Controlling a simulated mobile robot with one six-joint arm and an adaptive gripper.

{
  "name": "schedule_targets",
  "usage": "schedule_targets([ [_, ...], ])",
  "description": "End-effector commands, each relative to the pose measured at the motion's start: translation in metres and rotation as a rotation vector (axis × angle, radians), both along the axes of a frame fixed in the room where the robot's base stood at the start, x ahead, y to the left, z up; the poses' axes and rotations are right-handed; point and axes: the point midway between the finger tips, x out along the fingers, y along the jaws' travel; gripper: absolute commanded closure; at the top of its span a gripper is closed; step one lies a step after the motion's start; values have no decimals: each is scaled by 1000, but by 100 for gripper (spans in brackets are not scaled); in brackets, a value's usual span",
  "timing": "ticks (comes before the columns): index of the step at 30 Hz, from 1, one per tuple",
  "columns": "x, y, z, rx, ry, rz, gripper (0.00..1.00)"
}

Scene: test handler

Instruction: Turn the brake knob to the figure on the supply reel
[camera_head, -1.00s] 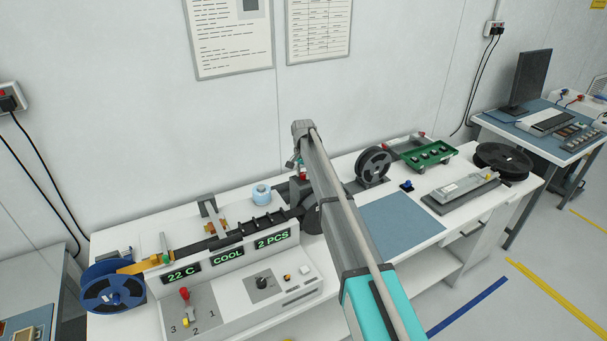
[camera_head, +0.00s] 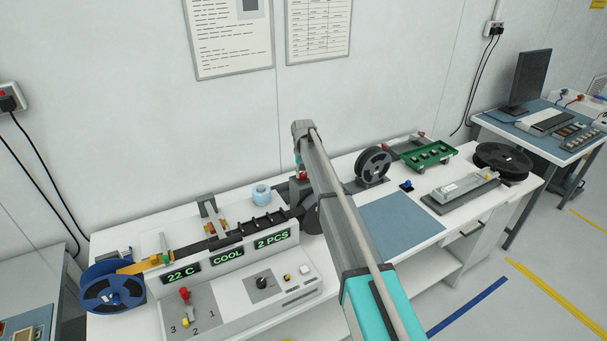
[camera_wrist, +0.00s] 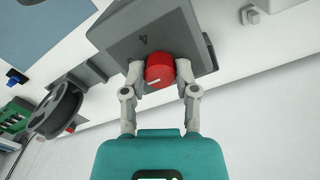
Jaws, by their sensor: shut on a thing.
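A red brake knob (camera_wrist: 159,70) stands out from a grey housing (camera_wrist: 120,35) in the wrist view. A dark figure 4 is on the housing face near the knob. My gripper (camera_wrist: 160,75) is shut on the knob, one finger on each side. A pale line shows on the knob; I cannot tell which figure it points to. In the head view my arm hides most of the housing and the gripper. A blue reel (camera_head: 113,290) stands at the bench's left end and a black reel (camera_head: 373,164) behind the mat. I can read no figure on either.
The white bench carries a control panel (camera_head: 262,285) with displays reading 22 C, COOL and 2 PCS. A blue mat (camera_head: 402,222), a green tray (camera_head: 428,155) and a flat black reel (camera_head: 503,158) are to the right. The mat is clear.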

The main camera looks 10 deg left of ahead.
Motion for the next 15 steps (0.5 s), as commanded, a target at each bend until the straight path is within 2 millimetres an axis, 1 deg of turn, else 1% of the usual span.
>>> schedule_targets([
  [6, 0, 0, 0, 0, 1, 202, 100],
  [15, 0, -1, 0, 0, 1, 423, 100],
])
